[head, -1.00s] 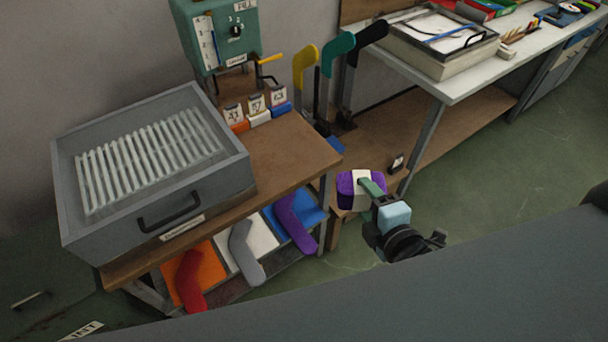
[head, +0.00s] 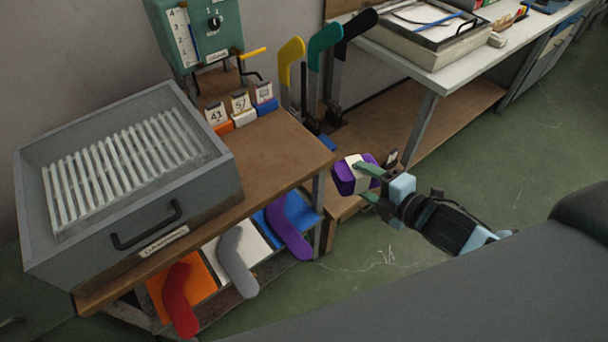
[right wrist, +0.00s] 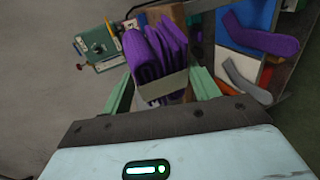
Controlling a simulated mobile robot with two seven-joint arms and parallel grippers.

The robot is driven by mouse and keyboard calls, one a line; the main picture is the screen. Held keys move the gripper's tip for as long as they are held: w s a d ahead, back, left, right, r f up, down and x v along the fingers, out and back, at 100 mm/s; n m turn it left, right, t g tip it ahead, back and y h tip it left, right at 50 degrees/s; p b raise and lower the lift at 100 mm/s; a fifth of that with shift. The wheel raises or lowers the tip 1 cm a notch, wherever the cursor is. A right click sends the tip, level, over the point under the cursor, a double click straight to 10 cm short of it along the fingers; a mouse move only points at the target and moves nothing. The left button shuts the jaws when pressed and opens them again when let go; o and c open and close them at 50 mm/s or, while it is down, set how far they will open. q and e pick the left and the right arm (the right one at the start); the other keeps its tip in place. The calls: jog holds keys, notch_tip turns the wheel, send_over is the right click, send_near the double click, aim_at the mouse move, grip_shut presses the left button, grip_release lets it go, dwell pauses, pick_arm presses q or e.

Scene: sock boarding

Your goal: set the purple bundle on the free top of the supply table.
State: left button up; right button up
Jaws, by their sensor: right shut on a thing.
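The purple bundle (head: 344,181) is a folded stack with a pale band around it. My right gripper (head: 366,181) is shut on it, one green finger on each side. In the right wrist view the bundle (right wrist: 157,57) sits between the green fingers, with its folded purple layers facing away from the palm. In the head view the bundle overlaps a low wooden table (head: 338,208) beside the brown workbench; I cannot tell whether it touches that top. Which table is the supply table is not readable. My left gripper is not in view.
The brown workbench (head: 270,160) bears a grey ribbed tray (head: 190,205) and a green control box (head: 205,35). Red, grey and purple socks lie on coloured shelf panels below. Yellow, teal and black sock forms stand behind. A white-topped table (head: 440,77) is at the back right.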

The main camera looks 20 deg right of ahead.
jog(key=w+a+f, duration=0.1)
jog(key=w+a, duration=0.8)
jog(key=a, duration=0.1)
jog(key=shift+a+p, duration=0.15)
jog(key=shift+p, duration=0.15)
notch_tip(320, 180, down, 4)
jog(key=shift+w+a+r, duration=0.1)
jog(key=shift+w+a, duration=0.05)
jog(key=shift+c, duration=0.2)
jog(key=o, duration=1.1)
jog(key=v, duration=1.2)
jog(key=shift+r, duration=0.1)
